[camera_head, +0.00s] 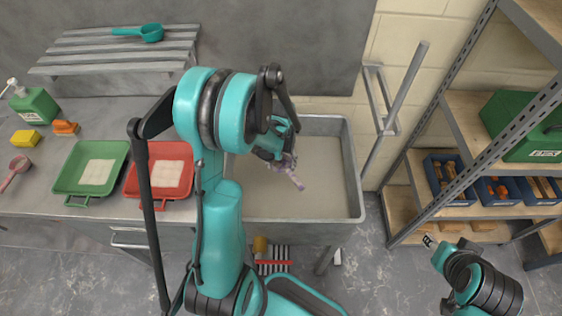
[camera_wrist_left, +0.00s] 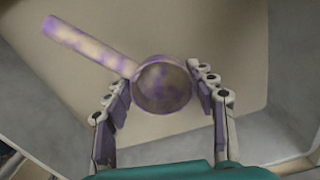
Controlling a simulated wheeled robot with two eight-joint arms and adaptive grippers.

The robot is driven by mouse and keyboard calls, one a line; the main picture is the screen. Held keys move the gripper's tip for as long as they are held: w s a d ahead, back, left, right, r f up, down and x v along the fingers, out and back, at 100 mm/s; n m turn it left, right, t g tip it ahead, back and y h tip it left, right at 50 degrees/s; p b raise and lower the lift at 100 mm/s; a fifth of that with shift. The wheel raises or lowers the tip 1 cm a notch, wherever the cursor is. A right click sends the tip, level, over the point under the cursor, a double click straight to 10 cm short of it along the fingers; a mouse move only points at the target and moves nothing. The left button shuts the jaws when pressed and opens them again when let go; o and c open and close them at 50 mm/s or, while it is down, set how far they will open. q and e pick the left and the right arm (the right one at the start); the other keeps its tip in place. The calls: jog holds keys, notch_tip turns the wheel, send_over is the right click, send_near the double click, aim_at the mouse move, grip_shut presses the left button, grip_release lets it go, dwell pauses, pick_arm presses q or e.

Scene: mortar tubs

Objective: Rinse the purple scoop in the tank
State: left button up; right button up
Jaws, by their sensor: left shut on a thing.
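The purple scoop (camera_head: 295,181) is over or in the tank (camera_head: 352,165), a grey metal basin with a plain beige inside. In the left wrist view the scoop (camera_wrist_left: 163,87) shows its round bowl and handle, both blotched with beige-grey residue; the handle points up and left. My left gripper (camera_head: 284,157) is shut on the scoop, its two fingers (camera_wrist_left: 160,76) at either side of the bowl. I cannot tell whether the scoop touches water.
Left of the tank stand a red tub (camera_head: 186,154) and a green tub (camera_head: 118,153) with pale contents. Further left are a yellow sponge (camera_head: 26,138), an orange brush (camera_head: 65,127), a green bottle (camera_head: 37,106) and a pink scoop (camera_head: 16,170). Shelves (camera_head: 405,195) stand right.

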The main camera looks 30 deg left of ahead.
pick_arm(q)
notch_tip(320, 180, down, 13)
jog(key=b, duration=0.8)
jog(key=shift+r, duration=0.15)
dwell(1.6)
jog(key=shift+r+p, duration=7.35)
jog(key=shift+r, duration=3.45)
